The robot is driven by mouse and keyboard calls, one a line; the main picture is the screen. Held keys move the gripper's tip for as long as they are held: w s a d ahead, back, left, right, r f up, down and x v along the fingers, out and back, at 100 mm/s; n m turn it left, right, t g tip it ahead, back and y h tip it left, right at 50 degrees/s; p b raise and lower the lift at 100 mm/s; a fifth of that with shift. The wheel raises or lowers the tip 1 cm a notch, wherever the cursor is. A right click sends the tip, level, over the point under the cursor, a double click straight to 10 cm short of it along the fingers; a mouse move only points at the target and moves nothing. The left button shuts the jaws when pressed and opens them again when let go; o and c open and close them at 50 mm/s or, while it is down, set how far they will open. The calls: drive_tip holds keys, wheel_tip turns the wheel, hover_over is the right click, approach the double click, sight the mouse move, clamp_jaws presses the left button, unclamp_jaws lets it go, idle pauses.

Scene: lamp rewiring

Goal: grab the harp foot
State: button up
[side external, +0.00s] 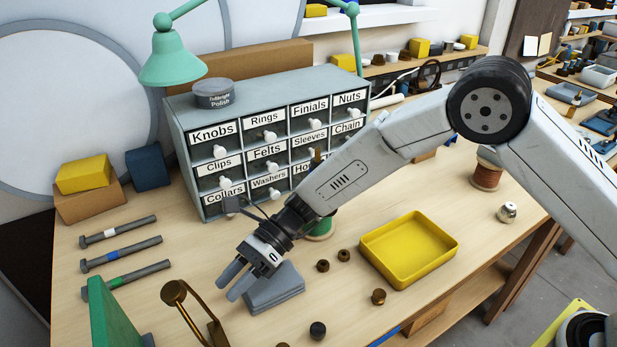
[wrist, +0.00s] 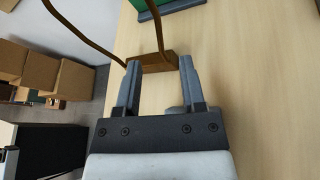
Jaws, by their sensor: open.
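The brass-brown harp (side external: 197,318) stands at the front of the bench in the side view, with a round knob at its top end and its lower part cut off by the frame. In the wrist view, two bent harp rods (wrist: 163,27) run to a brown block, which looks like the harp foot (wrist: 152,60). My gripper (side external: 229,288) is open and points down just right of the harp in the side view. In the wrist view, the fingertips of my gripper (wrist: 160,65) lie either side of the block, with nothing visibly clamped. Contact cannot be told.
A grey block (side external: 274,290) lies right beside my gripper. A yellow tray (side external: 447,258), small brown parts (side external: 378,297) and a dark knob (side external: 317,329) lie to the right. Bolts (side external: 120,262) and a green panel (side external: 108,318) are left. A labelled drawer cabinet (side external: 187,157) stands behind.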

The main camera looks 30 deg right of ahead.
sight(222, 346)
drive_tip(key=shift+x, duration=1.3)
drive_tip(key=shift+f, duration=0.1)
drive_tip(key=shift+x, duration=2.5)
drive_tip(key=shift+f, duration=0.1)
clamp_jaws()
